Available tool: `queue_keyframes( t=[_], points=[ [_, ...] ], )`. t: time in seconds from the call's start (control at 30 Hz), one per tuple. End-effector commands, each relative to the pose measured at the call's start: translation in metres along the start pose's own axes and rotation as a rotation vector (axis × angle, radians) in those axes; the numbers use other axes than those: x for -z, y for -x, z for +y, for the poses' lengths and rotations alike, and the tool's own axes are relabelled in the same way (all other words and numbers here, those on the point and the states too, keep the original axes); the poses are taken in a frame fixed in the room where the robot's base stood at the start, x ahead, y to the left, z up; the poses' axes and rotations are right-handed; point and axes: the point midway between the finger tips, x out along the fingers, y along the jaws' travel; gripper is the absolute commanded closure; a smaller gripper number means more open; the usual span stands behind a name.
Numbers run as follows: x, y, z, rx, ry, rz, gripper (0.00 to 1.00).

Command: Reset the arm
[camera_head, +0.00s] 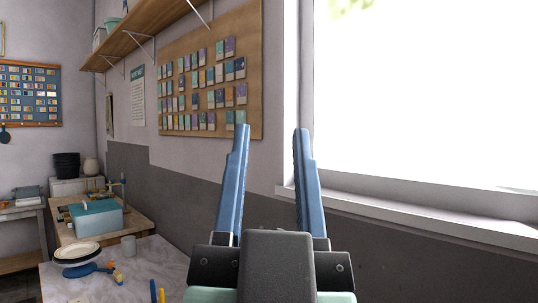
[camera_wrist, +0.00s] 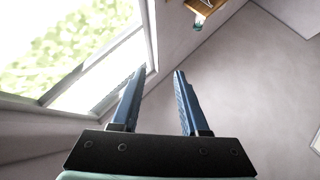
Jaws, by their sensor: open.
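My gripper (camera_head: 270,135) is raised in front of the wall and window in the head view, its two blue fingers pointing up and spread apart. It is open, with nothing between the fingers. In the wrist view my gripper (camera_wrist: 160,75) also shows open and empty, with the window to its left and bare wall to its right. The gripper touches nothing that I can see.
A teal box (camera_head: 96,218) sits on a wooden bench behind. A window sill (camera_head: 420,208) runs along the right. A wooden shelf (camera_head: 150,27) hangs high at left.

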Motion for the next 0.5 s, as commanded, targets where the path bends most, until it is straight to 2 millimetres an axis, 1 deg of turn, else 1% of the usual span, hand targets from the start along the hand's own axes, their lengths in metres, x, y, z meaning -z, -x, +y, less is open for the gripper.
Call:
queue_keyframes(
  t=[0.03, 0.1, 0.13, 0.2, 0.43, 0.5],
  points=[
    [0.015, -0.001, -0.002, 0.01, 0.031, 0.04, 0.56],
    [0.029, -0.001, -0.004, 0.018, 0.065, 0.076, 0.56],
    [0.032, 0.0, -0.004, 0.02, 0.076, 0.085, 0.56],
    [0.036, 0.0, -0.005, 0.022, 0.088, 0.097, 0.56],
    [0.036, 0.0, -0.005, 0.022, 0.091, 0.096, 0.56],
    [0.038, -0.003, -0.005, 0.022, 0.09, 0.095, 0.56]
  ],
)
